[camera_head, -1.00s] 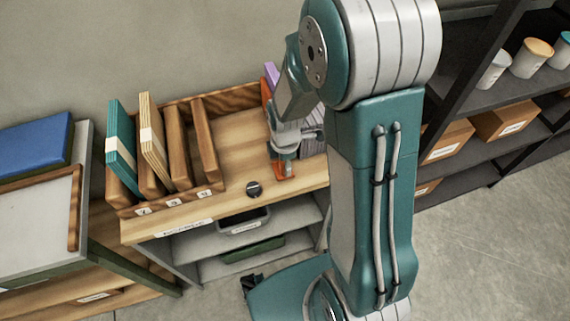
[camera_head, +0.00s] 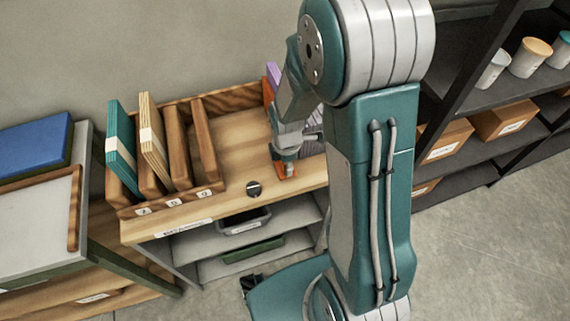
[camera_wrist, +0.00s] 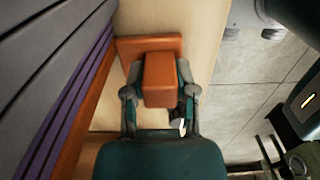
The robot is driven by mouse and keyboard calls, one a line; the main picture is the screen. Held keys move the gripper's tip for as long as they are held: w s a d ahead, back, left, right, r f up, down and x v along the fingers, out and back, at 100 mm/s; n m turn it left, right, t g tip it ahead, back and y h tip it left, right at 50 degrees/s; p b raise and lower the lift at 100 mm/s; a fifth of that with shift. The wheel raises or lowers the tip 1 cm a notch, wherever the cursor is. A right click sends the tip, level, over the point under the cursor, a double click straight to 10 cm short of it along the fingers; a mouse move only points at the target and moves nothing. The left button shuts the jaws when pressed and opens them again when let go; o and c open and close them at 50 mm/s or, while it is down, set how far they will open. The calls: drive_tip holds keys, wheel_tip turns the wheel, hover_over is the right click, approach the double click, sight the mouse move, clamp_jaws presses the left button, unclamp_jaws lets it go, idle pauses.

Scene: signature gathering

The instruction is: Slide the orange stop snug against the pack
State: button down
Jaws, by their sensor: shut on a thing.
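The orange stop shows in the head view (camera_head: 267,90) as an upright plate left of my arm. In the wrist view its orange block (camera_wrist: 160,78) sits between the two fingers of my gripper (camera_wrist: 160,93), which are shut on it. My gripper also shows in the head view (camera_head: 287,163), low at the front of the wooden tray. The pack, grey and purple layers (camera_wrist: 60,85), lies along the left of the wrist view, close beside the stop's orange-brown plate. I cannot tell whether they touch. My arm hides most of the pack in the head view.
Wooden dividers with a teal book (camera_head: 120,150) and a cream book (camera_head: 151,138) stand at the tray's left. Bare wood (camera_head: 238,150) lies between them and the stop. A dark round knob (camera_head: 254,188) is at the front. Dark shelves (camera_head: 480,150) stand at right.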

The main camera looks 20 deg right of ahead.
drive_tip(key=c, duration=0.7)
unclamp_jaws()
drive_tip(key=shift+r, duration=0.1)
wheel_tip(320, 180, up, 12)
drive_tip(key=shift+w+f, duration=0.1)
drive_tip(key=shift+f, duration=0.05)
drive_tip(key=s+r+m+t, duration=0.2)
drive_tip(key=s+r+m, duration=0.2)
drive_tip(key=r+m, duration=0.1)
drive_tip(key=s+r+m+t, duration=0.1)
drive_tip(key=s+r+m, duration=0.3)
drive_tip(key=m, duration=0.3)
drive_tip(key=s+r+m+t, duration=0.2)
drive_tip(key=s+r+m, duration=0.3)
drive_tip(key=s+m, duration=0.1)
drive_tip(key=shift+s+a+r+t, duration=0.15)
drive_tip(key=shift+a+r+t, duration=0.15)
drive_tip(key=shift+r, duration=0.05)
